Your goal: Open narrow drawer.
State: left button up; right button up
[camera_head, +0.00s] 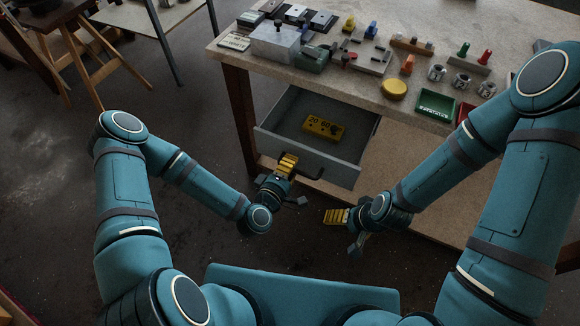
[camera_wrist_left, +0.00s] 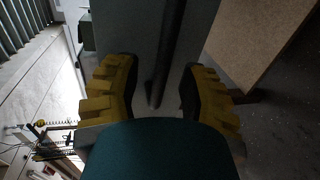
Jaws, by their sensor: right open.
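The grey drawer (camera_head: 345,170) under the workbench is pulled out, with a yellow block (camera_head: 323,127) inside. Its dark bar handle (camera_head: 313,171) is on the front face. My left gripper (camera_head: 287,163) is at the left end of the handle. In the left wrist view, the two yellow fingers of my left gripper (camera_wrist_left: 160,88) stand apart, with the dark handle bar (camera_wrist_left: 168,50) between them and a gap on both sides. My right gripper (camera_head: 338,216) is open and empty, below and to the right of the drawer front.
The workbench top (camera_head: 340,88) carries a grey block (camera_head: 275,42), a yellow disc (camera_head: 394,88), a green tray (camera_head: 435,104), cans and several small parts. A wooden leg (camera_head: 240,115) stands left of the drawer. The dark floor to the left is free. A wooden trestle (camera_head: 95,60) stands at the far left.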

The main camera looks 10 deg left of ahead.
pick_arm(q)
notch_tip(320, 180, up, 10)
jog(key=shift+r, duration=0.1)
dwell(0.6)
dwell(0.4)
jog(key=s+d+f+m+g+h, duration=0.25)
jog(key=s+f+m+g, duration=0.35)
jog(key=f, duration=0.3)
jog(key=s+a+f+m+g+y, duration=0.3)
jog(key=s+a+f+m+g, duration=0.2)
jog(key=s+m+g, duration=0.1)
jog(key=shift+s+a+f+m+g, duration=0.15)
jog(key=shift+s+a+m+g, duration=0.25)
jog(key=shift+g, duration=0.2)
